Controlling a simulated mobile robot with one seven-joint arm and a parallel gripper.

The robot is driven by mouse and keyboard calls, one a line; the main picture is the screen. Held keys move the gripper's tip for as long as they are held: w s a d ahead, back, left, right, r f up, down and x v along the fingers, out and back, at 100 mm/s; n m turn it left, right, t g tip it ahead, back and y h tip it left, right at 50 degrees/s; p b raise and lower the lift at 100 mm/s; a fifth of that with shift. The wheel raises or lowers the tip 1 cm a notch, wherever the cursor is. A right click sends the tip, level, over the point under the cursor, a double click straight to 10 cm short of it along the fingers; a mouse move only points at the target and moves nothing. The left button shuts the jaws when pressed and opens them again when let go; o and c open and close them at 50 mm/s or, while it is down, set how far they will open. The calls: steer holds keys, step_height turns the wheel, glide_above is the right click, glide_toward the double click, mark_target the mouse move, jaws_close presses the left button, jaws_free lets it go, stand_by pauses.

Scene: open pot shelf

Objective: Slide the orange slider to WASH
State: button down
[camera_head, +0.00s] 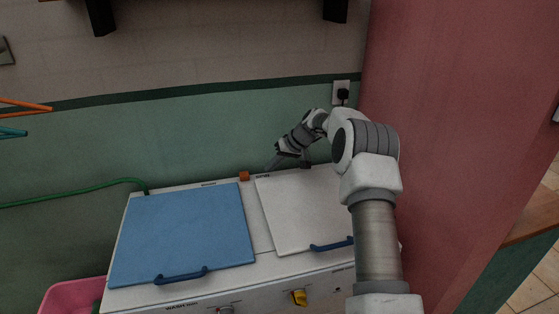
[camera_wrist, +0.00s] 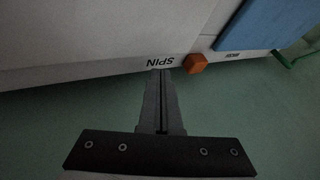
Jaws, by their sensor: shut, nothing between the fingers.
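The orange slider (camera_head: 244,176) stands at the back edge of the white machine, between the two lids. It also shows in the wrist view (camera_wrist: 196,63), just right of the SPIN label (camera_wrist: 160,61). A smaller blurred label (camera_wrist: 232,53) lies beyond it, by the blue lid, likely WASH. The slider sits nearer SPIN than that label. My gripper (camera_head: 269,169) is shut and empty, on the SPIN side of the slider. In the wrist view its fingertips (camera_wrist: 161,72) point at SPIN, with a small gap to the slider.
The blue lid (camera_head: 185,235) is at left and the white lid (camera_head: 300,210) at right, both closed. A green hose (camera_head: 110,182) meets the machine's back left. The green wall (camera_head: 180,145) rises behind. A yellow knob (camera_head: 299,297) is in front. A pink tub (camera_head: 70,297) stands lower left.

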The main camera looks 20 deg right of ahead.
mark_target(244, 176)
steer(key=shift+x, duration=1.15)
steer(key=a, duration=0.3)
steer(key=shift+s+a+r+b, duration=0.1)
steer(key=shift+a+r+b, duration=0.05)
steer(key=shift+b, duration=0.15)
steer(key=shift+a, duration=0.3)
steer(key=a, duration=0.6)
steer(key=shift+a, duration=0.3)
steer(key=shift+d, duration=0.1)
